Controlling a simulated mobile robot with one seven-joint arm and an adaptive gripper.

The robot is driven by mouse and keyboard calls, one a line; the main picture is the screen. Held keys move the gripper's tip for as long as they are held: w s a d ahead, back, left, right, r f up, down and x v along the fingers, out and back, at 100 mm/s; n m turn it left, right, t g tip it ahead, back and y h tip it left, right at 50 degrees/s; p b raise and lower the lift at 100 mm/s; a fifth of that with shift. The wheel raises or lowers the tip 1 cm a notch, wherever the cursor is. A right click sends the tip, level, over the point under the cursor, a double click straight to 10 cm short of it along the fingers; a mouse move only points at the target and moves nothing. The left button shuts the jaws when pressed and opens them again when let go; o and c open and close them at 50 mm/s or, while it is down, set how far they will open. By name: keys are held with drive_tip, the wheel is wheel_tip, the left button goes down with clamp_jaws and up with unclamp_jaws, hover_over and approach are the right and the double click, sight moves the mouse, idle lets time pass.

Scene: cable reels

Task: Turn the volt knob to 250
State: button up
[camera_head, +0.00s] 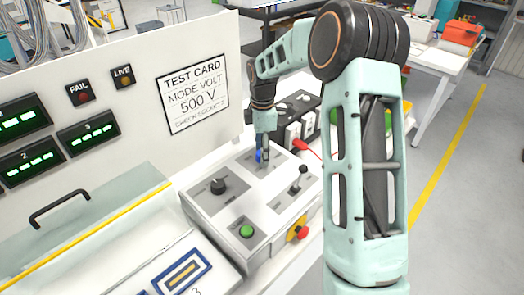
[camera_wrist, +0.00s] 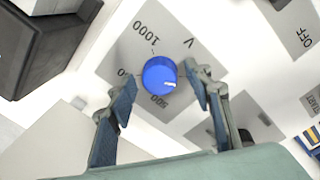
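The blue volt knob (camera_wrist: 160,75) sits on a grey label plate marked 1000, 500 and V in the wrist view; another number is partly hidden by a finger. Its white pointer mark faces the lower right; I cannot tell the exact setting. My gripper (camera_wrist: 159,88) has its two fingers apart, one on each side of the knob, with gaps visible. In the head view my gripper (camera_head: 262,156) points down at the back of the white control panel (camera_head: 255,207), and mostly hides the knob.
The panel also bears a black knob (camera_head: 218,186), a lever (camera_head: 299,180), a green button (camera_head: 246,231) and a red stop button (camera_head: 302,233). A test card (camera_head: 193,93) on the wall reads MODE VOLT 500 V. Sockets with a red lead (camera_head: 303,146) stand behind.

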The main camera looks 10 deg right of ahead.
drive_tip(key=shift+r, duration=0.1)
wheel_tip(320, 180, up, 12)
drive_tip(key=shift+s, duration=0.25)
idle(0.5)
